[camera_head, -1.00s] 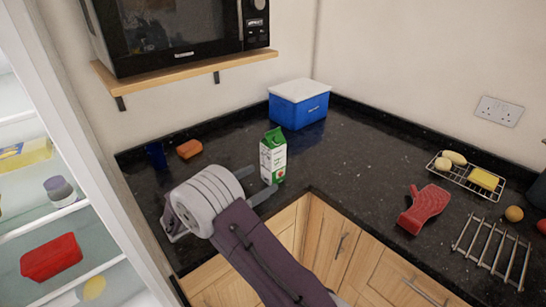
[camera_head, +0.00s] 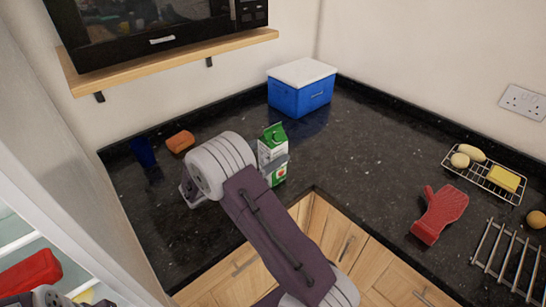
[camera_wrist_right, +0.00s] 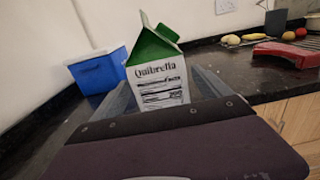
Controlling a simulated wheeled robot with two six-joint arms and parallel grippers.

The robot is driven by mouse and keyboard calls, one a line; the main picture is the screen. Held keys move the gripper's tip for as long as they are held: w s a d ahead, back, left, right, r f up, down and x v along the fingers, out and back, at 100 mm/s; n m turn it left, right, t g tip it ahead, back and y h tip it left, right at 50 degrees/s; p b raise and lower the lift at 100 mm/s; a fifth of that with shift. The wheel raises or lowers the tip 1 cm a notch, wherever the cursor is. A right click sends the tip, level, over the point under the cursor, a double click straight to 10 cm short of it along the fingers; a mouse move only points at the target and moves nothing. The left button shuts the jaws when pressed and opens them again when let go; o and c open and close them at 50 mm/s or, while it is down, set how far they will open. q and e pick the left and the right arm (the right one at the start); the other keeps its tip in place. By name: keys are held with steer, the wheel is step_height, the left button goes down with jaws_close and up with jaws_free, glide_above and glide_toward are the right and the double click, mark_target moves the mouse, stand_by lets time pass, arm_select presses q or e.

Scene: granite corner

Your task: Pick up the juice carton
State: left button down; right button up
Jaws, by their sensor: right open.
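The juice carton (camera_head: 270,150) is white with a green gable top and stands upright on the black worktop, near its inner front corner. One grey finger crosses the front of the carton; the other is mostly hidden. In the right wrist view, the carton (camera_wrist_right: 158,82) stands between the two fingers (camera_wrist_right: 165,90), one on each side. Its lower part is hidden by the gripper body. My left gripper is not clearly visible.
A blue box with a white lid (camera_head: 301,92) stands behind the carton. A blue cup (camera_head: 143,152) and an orange-brown item (camera_head: 180,141) lie left. A red mitt (camera_head: 440,214), a wire rack with food (camera_head: 484,174) and a metal rack (camera_head: 508,262) are right. A microwave shelf (camera_head: 170,62) overhangs the left.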

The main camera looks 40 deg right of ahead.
mark_target(280, 134)
steer(key=d, duration=0.4)
steer(key=shift+d, duration=0.15)
steer(key=shift+r, duration=0.1)
steer(key=c, duration=0.6)
jaws_close()
steer(key=shift+r, duration=0.1)
steer(key=shift+w+r+p, duration=0.1)
steer(key=shift+r+p, duration=0.2)
steer(key=shift+r, duration=0.55)
step_height(280, 134, up, 2)
steer(key=shift+r, duration=0.1)
steer(key=s+d+r, duration=0.4)
steer(key=s+r, duration=0.3)
steer(key=s, duration=0.4)
steer(key=shift+d, duration=0.25)
